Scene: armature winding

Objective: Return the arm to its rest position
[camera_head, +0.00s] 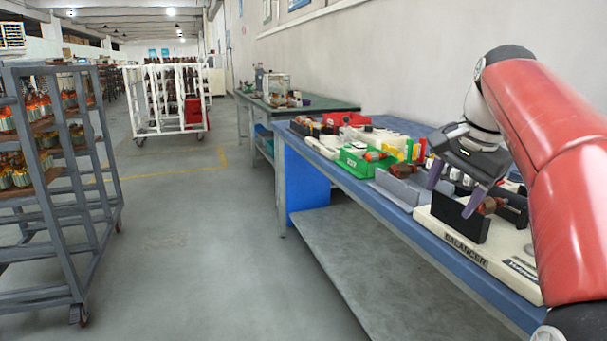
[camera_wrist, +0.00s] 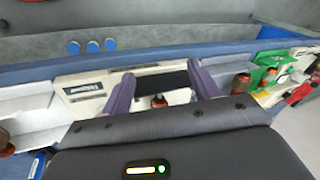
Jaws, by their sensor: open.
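My red arm (camera_head: 555,150) reaches in from the right over the blue workbench. My gripper (camera_head: 455,190) points down with its two purple fingers spread apart above the white balancer (camera_head: 490,262). In the wrist view my gripper (camera_wrist: 162,82) is also open, with nothing clasped between the fingers. A copper-coloured armature (camera_head: 490,205) sits at the balancer beside the right finger. It also shows low between the fingers in the wrist view (camera_wrist: 158,101), partly hidden by the gripper body.
A green bin (camera_head: 358,163) and a red bin (camera_head: 346,118) stand farther along the blue bench (camera_head: 352,186). Grey brackets (camera_head: 395,190) lie near the balancer. The wall closes off the back. A grey rack (camera_head: 75,215) stands left, across open floor.

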